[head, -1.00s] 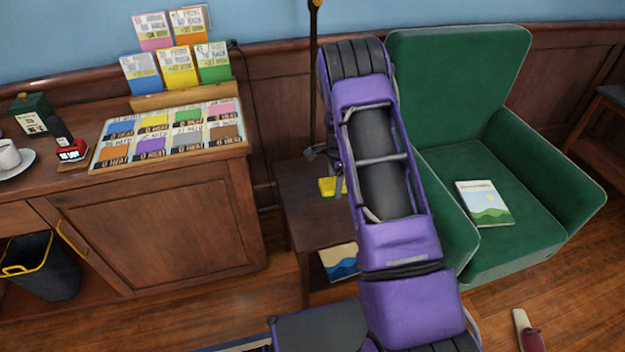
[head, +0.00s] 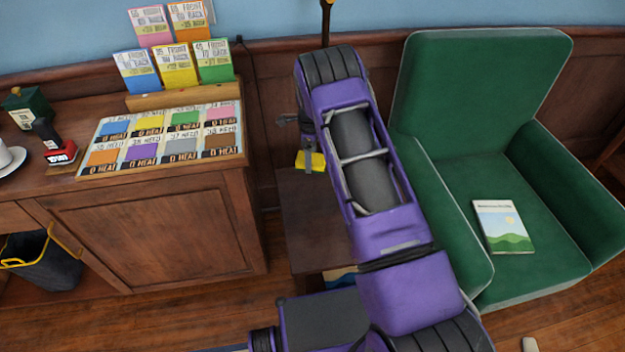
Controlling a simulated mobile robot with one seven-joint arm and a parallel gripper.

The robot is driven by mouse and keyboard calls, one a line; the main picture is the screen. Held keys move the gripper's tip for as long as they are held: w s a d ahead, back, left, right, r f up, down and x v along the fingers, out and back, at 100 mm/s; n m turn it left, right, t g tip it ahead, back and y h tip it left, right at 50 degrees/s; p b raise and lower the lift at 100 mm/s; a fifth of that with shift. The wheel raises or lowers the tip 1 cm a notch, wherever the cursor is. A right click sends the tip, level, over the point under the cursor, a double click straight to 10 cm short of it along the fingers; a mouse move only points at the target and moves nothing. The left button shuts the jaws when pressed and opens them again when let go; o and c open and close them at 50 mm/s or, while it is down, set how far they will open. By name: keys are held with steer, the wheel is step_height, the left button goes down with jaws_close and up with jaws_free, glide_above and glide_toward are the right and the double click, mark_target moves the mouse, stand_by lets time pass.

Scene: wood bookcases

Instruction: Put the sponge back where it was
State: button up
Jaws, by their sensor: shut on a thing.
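The yellow sponge (head: 311,161) shows just left of my purple arm, over the small dark wood side table (head: 306,205). My gripper (head: 309,158) points down at the sponge and is shut on it. My arm hides part of the gripper and much of the table top. I cannot tell whether the sponge touches the table or hangs above it.
A green armchair (head: 455,195) with a book (head: 503,226) on its seat stands close to the right of my arm. A wood cabinet (head: 150,235) with a card board (head: 165,140) stands at left. A dark bin (head: 45,262) is at far left. A pole rises behind the table.

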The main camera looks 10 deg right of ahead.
mark_target(311, 185)
step_height(311, 185, down, 9)
steer(key=shift+f+b, duration=0.15)
steer(key=shift+b, duration=0.2)
steer(key=shift+f, duration=0.15)
steer(key=o, duration=1.2)
steer(key=shift+o, duration=0.2)
steer(key=shift+r, duration=0.35)
step_height(311, 185, up, 12)
steer(key=shift+f+p, duration=0.15)
steer(key=shift+p, duration=0.35)
